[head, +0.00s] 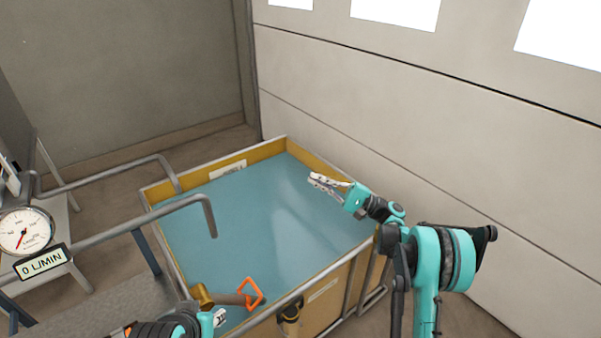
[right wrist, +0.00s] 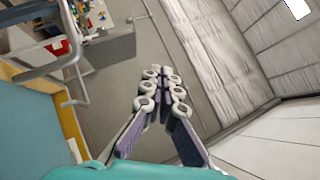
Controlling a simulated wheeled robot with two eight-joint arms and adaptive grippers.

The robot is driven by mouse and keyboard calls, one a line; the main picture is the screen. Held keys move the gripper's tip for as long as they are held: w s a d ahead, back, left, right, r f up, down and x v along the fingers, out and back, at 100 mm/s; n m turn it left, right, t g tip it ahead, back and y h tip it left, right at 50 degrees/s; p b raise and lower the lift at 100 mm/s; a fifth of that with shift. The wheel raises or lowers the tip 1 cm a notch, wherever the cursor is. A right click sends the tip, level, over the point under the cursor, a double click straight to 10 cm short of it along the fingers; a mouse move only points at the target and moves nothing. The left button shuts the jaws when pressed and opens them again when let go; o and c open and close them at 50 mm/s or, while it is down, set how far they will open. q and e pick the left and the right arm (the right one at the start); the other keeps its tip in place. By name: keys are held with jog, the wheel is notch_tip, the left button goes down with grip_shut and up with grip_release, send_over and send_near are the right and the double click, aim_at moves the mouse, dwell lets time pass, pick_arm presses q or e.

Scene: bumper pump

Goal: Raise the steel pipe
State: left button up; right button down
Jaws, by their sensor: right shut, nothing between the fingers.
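Two grey metal pipes extend over the yellow-walled tank of blue-green water (head: 290,141) from the left. The nearer pipe (head: 140,222) bends down at its end; the farther pipe (head: 110,172) also bends down at the tank's left side. I cannot tell which is the task's steel pipe. My right gripper (head: 312,180) is shut and empty above the tank's far right part, apart from both pipes. Its fingertips meet in the right wrist view (right wrist: 162,72). My left gripper (head: 220,317) shows only in part at the bottom edge; its jaw state is unclear.
A round gauge (head: 24,231) and a display reading 0 L/MIN (head: 42,263) stand at the left. A short brownish pipe with a brass end (head: 203,296) and an orange square handle (head: 252,293) is at the tank's near side. A panelled wall (head: 400,120) rises behind the tank.

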jog(key=s+a+n+h, duration=0.2)
jog(key=s+a+h, duration=0.3)
jog(key=s+h, duration=0.65)
jog(key=s+d+f+n+h, duration=0.2)
jog(key=s+d+f+h, duration=0.1)
jog(key=s, duration=0.4)
jog(key=s+d+f+n+h+b, duration=0.1)
jog(key=s+d+f+n+h, duration=0.1)
jog(key=s+d, duration=0.4)
jog(key=s+d+f+n+t+h, duration=0.1)
jog(key=s+d+f+h, duration=0.3)
jog(key=s, duration=0.6)
jog(key=shift+s+d+f+n+h, duration=0.15)
jog(key=shift+d+f+n+h, duration=0.15)
jog(key=shift+f+n+h, duration=0.25)
